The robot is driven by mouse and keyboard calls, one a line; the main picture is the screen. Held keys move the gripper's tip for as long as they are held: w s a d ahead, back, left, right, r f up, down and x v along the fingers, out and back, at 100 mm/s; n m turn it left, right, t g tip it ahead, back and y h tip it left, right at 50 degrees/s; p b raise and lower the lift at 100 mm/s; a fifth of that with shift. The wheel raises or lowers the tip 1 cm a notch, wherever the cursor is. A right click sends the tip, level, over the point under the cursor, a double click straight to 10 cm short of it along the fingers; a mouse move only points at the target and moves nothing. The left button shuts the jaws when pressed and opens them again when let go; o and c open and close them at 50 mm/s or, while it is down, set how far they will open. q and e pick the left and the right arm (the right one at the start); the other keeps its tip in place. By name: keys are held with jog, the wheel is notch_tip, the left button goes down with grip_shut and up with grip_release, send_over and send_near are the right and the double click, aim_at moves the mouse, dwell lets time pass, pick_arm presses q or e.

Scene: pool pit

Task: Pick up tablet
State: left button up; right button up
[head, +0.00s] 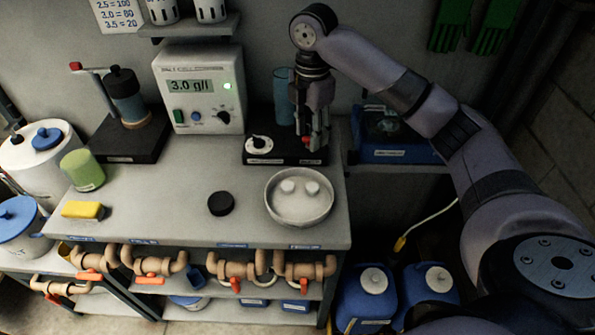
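Two small white tablets, a left one (288,187) and a right one (311,188), lie side by side in a round pale dish (299,214) at the front right of the bench. My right gripper (314,143) points down behind the dish, in front of the right end of a black device with a white dial (260,144). It is apart from the tablets. My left gripper is not in view.
A black cap (221,203) lies left of the dish on the bench (165,205). A blue clear cup (284,97) stands behind the device. A yellow sponge (83,210) and a green cup (84,170) are at the left. The bench's middle is mostly clear.

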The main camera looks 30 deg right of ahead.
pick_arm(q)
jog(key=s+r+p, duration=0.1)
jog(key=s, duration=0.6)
pick_arm(e)
send_over(313, 186)
jog(key=f, duration=0.4)
jog(key=f+p, duration=0.1)
jog(key=f, duration=0.4)
jog(key=shift+w+a+f, duration=0.15)
jog(key=shift+a+f, duration=0.05)
jog(key=shift+f, duration=0.95)
notch_tip(313, 186, down, 4)
jog(key=shift+d+f+p, duration=0.15)
jog(key=shift+f+p, duration=0.05)
jog(key=shift+p, duration=0.7)
jog(key=shift+f, duration=0.3)
jog(key=c, duration=0.5)
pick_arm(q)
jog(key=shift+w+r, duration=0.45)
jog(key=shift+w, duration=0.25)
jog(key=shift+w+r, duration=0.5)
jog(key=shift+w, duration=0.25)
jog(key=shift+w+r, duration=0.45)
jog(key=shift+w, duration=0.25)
pick_arm(e)
jog(key=shift+c, duration=1.2)
